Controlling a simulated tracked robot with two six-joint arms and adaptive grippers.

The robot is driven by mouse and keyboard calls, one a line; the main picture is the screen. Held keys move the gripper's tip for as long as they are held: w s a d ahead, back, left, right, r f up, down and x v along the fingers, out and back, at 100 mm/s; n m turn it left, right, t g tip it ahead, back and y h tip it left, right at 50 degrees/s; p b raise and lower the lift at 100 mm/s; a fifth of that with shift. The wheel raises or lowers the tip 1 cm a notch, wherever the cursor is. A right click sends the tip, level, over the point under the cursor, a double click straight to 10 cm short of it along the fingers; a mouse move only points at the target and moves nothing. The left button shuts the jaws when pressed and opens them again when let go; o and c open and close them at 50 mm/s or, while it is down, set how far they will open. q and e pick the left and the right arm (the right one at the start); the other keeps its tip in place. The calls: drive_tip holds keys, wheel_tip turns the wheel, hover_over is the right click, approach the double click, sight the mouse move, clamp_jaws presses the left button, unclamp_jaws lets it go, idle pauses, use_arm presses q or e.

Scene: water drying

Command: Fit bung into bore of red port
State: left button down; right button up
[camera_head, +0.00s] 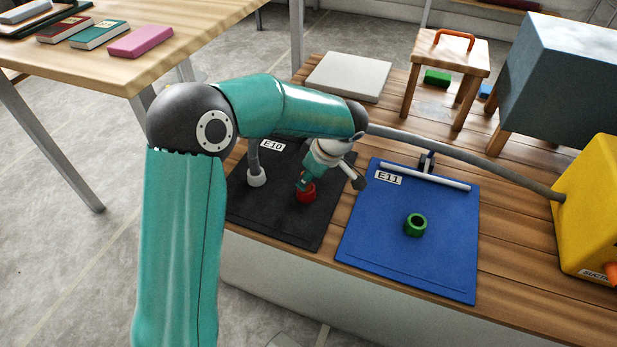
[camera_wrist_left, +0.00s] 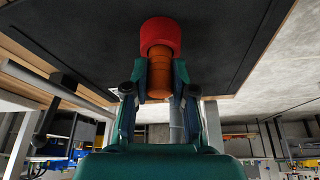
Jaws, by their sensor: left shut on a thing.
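The red port (camera_head: 305,195) stands on the black mat (camera_head: 273,228) marked E10. My left gripper (camera_head: 304,183) is right at the red port, with its fingers shut on an orange-brown bung. In the left wrist view the bung (camera_wrist_left: 159,80) sits between the two fingers (camera_wrist_left: 158,70), and its far end meets the red port (camera_wrist_left: 160,32). The two look roughly in line. I cannot tell how far the bung's end is inside the bore. In the head view the bung is hidden by the gripper. My right gripper is not in view.
A grey pipe with a pale end (camera_head: 257,178) stands left of the port. The blue mat (camera_head: 370,248) marked E11 holds a green port (camera_head: 415,225) and a white bar (camera_head: 425,174). A grey hose (camera_head: 470,156) runs to the yellow suction box (camera_head: 590,215). A stool (camera_head: 448,55) stands behind.

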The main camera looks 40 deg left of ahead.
use_arm(q)
drive_tip(key=shift+f, duration=0.25)
drive_tip(key=c, duration=0.9)
unclamp_jaws()
drive_tip(key=shift+r, duration=0.1)
drive_tip(key=v, duration=1.2)
